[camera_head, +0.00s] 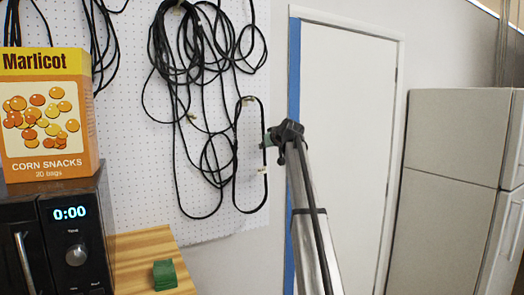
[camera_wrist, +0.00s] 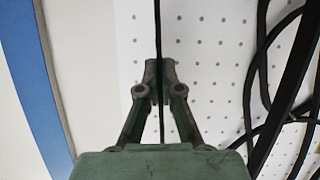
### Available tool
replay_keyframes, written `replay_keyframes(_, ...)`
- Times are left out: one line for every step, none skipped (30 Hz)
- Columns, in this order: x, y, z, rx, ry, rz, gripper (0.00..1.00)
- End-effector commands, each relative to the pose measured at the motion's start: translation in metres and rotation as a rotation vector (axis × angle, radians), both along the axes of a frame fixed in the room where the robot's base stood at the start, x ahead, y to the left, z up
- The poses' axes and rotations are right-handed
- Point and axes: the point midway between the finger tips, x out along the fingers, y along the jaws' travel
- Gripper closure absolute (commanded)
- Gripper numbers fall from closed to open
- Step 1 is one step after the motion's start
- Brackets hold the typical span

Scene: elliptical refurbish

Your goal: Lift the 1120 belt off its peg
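A narrow black belt loop (camera_head: 236,150) hangs at the right of the pegboard, its top over a small peg (camera_head: 248,99). A small pale tag (camera_head: 262,170) sits on its right strand; its print is too small to read, so I cannot confirm it says 1120. My gripper (camera_head: 266,141) is at this right strand, above the tag. In the wrist view, my gripper (camera_wrist: 159,72) has its green fingertips drawn together, with the thin black strand (camera_wrist: 157,25) running between them. The fingers appear shut on it. The peg is not seen in the wrist view.
Several tangled black belts (camera_head: 190,60) hang just left of the loop on the pegboard (camera_head: 140,150). A white door (camera_head: 345,120) and fridge (camera_head: 450,140) stand right. A snack box (camera_head: 50,115) on a microwave (camera_head: 60,215) and a green block (camera_head: 164,275) are left.

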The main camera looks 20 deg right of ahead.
Motion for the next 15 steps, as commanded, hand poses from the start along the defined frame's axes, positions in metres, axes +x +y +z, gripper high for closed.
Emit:
replay_keyframes(-0.001, -0.001, 0.001, 0.0, -0.001, -0.001, 1.0)
replay_keyframes(-0.001, -0.001, 0.003, 0.0, -0.001, 0.0, 1.0)
replay_keyframes(0.0, -0.001, 0.009, 0.0, -0.001, 0.0, 1.0)
replay_keyframes(0.0, -0.001, 0.013, 0.0, -0.001, 0.0, 1.0)
replay_keyframes(0.001, -0.001, 0.017, 0.0, -0.001, 0.0, 1.0)
replay_keyframes(0.0, -0.001, 0.024, 0.0, -0.002, -0.001, 1.0)
replay_keyframes(0.001, -0.001, 0.029, -0.001, -0.002, 0.0, 1.0)
replay_keyframes(0.001, -0.001, 0.034, -0.001, -0.002, 0.0, 1.0)
replay_keyframes(0.001, -0.001, 0.04, -0.001, -0.001, 0.0, 1.0)
replay_keyframes(0.001, -0.001, 0.046, -0.001, -0.002, 0.0, 1.0)
replay_keyframes(0.001, -0.001, 0.053, -0.001, -0.002, 0.0, 1.0)
replay_keyframes(0.001, -0.001, 0.06, 0.0, -0.003, 0.0, 1.0)
replay_keyframes(0.001, -0.001, 0.066, 0.0, -0.002, 0.0, 1.0)
replay_keyframes(-0.007, -0.001, 0.064, 0.001, 0.0, -0.001, 1.0)
replay_keyframes(-0.019, -0.002, 0.061, 0.001, 0.0, -0.001, 1.0)
